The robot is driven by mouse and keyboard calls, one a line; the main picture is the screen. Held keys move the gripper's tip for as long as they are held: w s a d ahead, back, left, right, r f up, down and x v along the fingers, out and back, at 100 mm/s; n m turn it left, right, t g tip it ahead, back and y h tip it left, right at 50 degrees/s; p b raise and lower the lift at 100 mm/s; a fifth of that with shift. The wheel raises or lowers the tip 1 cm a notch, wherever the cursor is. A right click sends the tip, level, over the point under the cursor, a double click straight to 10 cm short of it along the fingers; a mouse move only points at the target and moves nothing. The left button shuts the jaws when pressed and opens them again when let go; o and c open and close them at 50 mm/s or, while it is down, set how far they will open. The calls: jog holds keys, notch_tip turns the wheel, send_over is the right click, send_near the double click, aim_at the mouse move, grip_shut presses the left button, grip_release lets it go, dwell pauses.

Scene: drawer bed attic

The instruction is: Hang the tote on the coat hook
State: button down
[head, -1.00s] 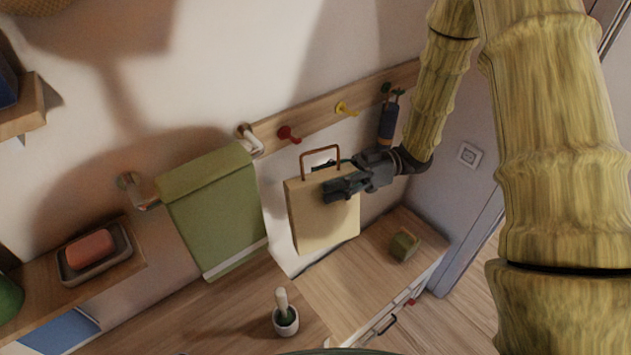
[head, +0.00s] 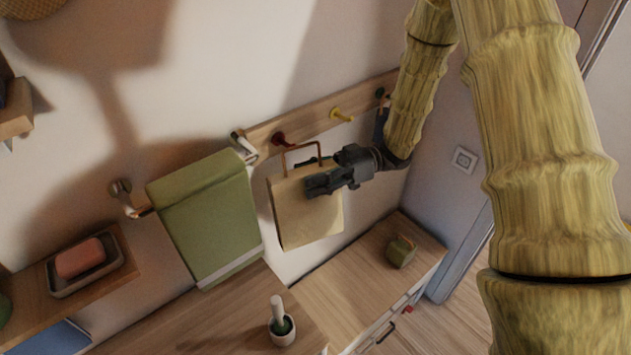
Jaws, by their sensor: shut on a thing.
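The tote (head: 298,222) is a flat cream bag with a brown handle loop at its top. It hangs upright in front of the wall, below the hook rail (head: 312,113). My gripper (head: 316,184) is shut on the tote near its upper right part; the fingers cover some of its front. The top of the handle appears just under the red hook (head: 280,139), and I cannot tell whether they touch. A yellow hook (head: 341,114) is further right on the rail. A dark hook (head: 381,93) at the right end is partly hidden by my arm.
A green towel (head: 205,215) hangs on a bar left of the tote. A soap dish with pink soap (head: 79,258) sits on a shelf at left. A mortar and pestle (head: 281,327) and a small green box (head: 400,251) stand on the wooden surfaces below.

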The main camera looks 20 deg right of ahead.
jog(key=shift+w+a+f+b, duration=0.1)
jog(key=shift+w+a+b, duration=0.25)
jog(key=shift+w, duration=0.65)
jog(key=shift+w+a+f+b, duration=0.15)
jog(key=shift+w+a, duration=0.3)
jog(key=shift+w, duration=0.5)
jog(key=shift+w+a+f, duration=0.25)
jog(key=shift+w+f, duration=0.1)
jog(key=shift+w, duration=0.2)
jog(key=c, duration=0.6)
grip_release()
jog(key=shift+c, duration=0.2)
jog(key=shift+d, duration=0.2)
